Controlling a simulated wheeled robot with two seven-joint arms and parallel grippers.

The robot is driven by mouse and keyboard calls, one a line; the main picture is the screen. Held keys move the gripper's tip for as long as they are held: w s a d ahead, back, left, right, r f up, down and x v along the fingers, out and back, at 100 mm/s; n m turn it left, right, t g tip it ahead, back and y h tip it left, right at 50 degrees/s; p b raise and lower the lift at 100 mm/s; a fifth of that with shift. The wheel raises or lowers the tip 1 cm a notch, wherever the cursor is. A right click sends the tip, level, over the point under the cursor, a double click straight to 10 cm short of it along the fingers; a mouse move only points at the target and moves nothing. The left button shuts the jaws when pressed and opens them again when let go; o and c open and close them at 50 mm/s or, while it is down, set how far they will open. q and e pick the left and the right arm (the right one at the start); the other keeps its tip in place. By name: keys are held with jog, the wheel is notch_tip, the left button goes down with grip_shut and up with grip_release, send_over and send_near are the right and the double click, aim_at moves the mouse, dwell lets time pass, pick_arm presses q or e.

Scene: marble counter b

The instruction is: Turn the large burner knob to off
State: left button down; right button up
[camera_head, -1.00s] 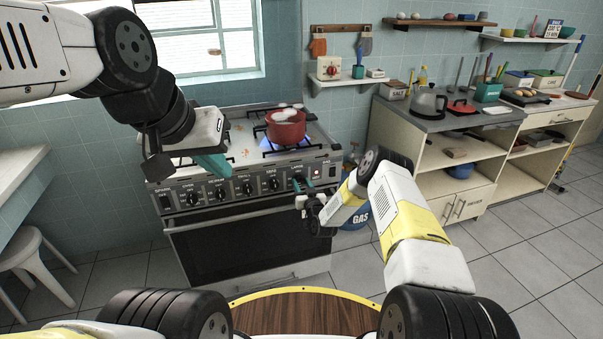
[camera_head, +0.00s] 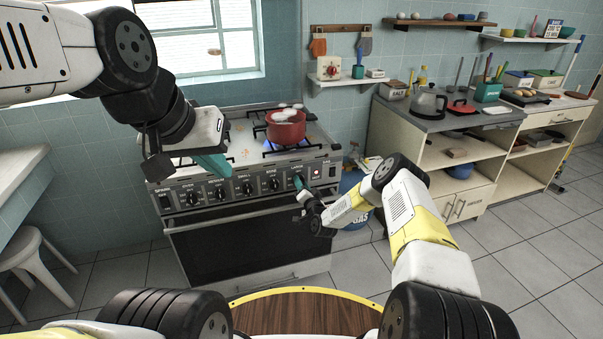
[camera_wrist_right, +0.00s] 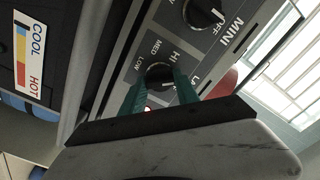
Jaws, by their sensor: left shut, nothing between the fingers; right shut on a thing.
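The large burner knob (camera_wrist_right: 158,74) is a dark round knob on the stove's grey front panel. In the right wrist view, LOW, MED and HI marks are beside it; its pointer direction is hard to read. My right gripper (camera_wrist_right: 160,90) has its teal fingers on opposite sides of this knob, shut on it. In the head view, my right gripper (camera_head: 299,184) is at the right end of the knob row and hides most of the knob. My left gripper (camera_head: 214,163) is shut and empty, above the stove's front left.
A red pot (camera_head: 286,127) with white pieces sits on the stove, with blue flame (camera_head: 270,147) at its base. Other knobs (camera_head: 247,188) line the panel. A blue gas bottle (camera_head: 352,185) stands right of the stove. A shelf counter (camera_head: 455,120) is further right.

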jog(key=m, duration=0.3)
jog(key=m, duration=0.4)
jog(key=shift+m, duration=0.3)
jog(key=o, duration=1)
jog(key=n, duration=1.3)
jog(key=shift+n, duration=0.3)
